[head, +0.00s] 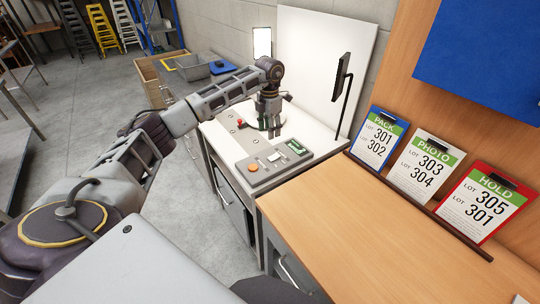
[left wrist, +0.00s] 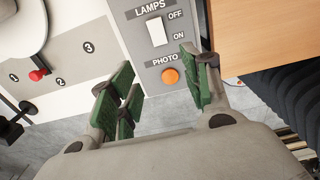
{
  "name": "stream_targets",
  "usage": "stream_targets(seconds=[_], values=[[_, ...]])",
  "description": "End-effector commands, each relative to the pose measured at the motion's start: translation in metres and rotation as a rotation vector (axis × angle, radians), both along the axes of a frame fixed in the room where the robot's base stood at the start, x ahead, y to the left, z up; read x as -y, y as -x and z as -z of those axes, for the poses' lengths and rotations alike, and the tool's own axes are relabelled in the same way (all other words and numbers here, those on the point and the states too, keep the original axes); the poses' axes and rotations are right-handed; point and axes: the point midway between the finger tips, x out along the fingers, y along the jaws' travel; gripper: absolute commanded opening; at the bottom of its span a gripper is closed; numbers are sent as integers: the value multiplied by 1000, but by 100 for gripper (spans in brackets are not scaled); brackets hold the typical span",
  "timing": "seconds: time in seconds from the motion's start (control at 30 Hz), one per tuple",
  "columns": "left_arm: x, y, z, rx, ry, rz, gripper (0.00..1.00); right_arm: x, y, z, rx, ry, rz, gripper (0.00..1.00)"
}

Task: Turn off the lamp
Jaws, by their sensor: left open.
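The grey control panel (head: 262,180) lies on the white counter in the head view. In the left wrist view it bears a white rocker switch (left wrist: 156,31), labelled LAMPS with OFF and ON, above an orange PHOTO button (left wrist: 170,76). I cannot tell which side of the rocker is pressed. A bright, lit lamp panel (head: 262,42) stands at the back; a dark, thin panel (head: 341,76) stands on a pole at the right. My left gripper (head: 270,128) points down beyond the panel; its green-padded fingers (left wrist: 156,88) are open and empty, apart from the switch. My right gripper is out of view.
A red knob (head: 239,122) sits beside the numbered marks on the counter. A white backboard (head: 318,60) rises behind. A wooden table (head: 380,245) adjoins at the right, with the PACK (head: 379,138), PHOTO (head: 425,168) and HOLD (head: 483,203) clipboards along its back.

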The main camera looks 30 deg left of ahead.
Motion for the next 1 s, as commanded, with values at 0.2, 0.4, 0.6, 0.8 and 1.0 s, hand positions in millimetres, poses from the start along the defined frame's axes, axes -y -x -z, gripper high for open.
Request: stream_targets(seconds=[0.2,0.4,0.6,0.8,1.0], values=[[1,0,1,1,1,1,48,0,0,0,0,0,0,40],[1,0,11,-2,1,1,48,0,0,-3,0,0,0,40],[1,1,31,-2,2,2,48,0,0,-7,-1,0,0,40],[1,0,58,-2,2,2,48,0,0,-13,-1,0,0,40],[1,0,84,-1,3,1,48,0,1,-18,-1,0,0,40]])
